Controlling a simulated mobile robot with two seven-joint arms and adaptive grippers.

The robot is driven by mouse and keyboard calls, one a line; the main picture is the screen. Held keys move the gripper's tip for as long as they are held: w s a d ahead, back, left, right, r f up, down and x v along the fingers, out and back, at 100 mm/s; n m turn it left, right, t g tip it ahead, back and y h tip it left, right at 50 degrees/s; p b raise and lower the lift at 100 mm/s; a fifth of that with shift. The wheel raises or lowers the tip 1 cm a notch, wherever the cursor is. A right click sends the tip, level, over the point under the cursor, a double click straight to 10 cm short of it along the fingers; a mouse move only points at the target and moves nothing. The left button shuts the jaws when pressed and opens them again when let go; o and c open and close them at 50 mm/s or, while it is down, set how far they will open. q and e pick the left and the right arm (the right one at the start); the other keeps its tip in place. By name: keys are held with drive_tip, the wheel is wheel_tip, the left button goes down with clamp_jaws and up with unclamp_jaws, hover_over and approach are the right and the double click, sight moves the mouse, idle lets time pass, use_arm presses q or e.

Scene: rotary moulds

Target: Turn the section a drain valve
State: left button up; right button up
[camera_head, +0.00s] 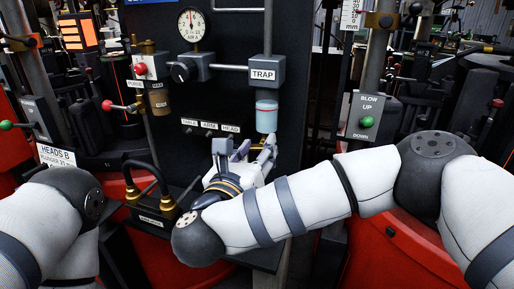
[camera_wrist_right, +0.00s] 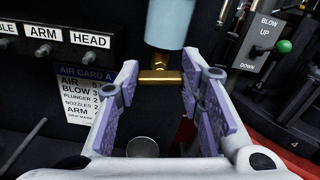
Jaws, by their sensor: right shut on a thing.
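The trap's light blue bowl (camera_head: 266,116) hangs below the grey TRAP block (camera_head: 264,73) on the dark panel. Under the bowl is the brass drain valve (camera_wrist_right: 160,77), a short stem with a crossbar, seen in the right wrist view. My right gripper (camera_head: 246,150) is just below the bowl. In the right wrist view its purple-padded fingers (camera_wrist_right: 162,88) stand on either side of the brass crossbar and are shut on it. In the head view the fingers hide the valve. My left arm shows at the lower left, but its gripper is out of view.
A gauge (camera_head: 192,25), a black knob (camera_head: 181,71) and a red button (camera_head: 141,69) are on the panel. A BLOW UP/DOWN box (camera_head: 365,117) with a green knob is at right.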

drive_tip(key=shift+r+n+p, duration=0.35)
drive_tip(key=shift+n, duration=0.45)
drive_tip(key=shift+f+n, duration=0.1)
drive_tip(key=shift+n, duration=0.9)
drive_tip(key=n, duration=0.2)
drive_tip(key=shift+w+f+n, duration=0.1)
drive_tip(key=shift+f+n, duration=0.1)
drive_tip(key=shift+n, duration=0.1)
use_arm(q)
drive_tip(key=shift+w+r+t, duration=0.5)
drive_tip(key=shift+w+r, duration=0.5)
drive_tip(key=shift+w, duration=0.1)
use_arm(e)
drive_tip(key=shift+n, duration=1.8)
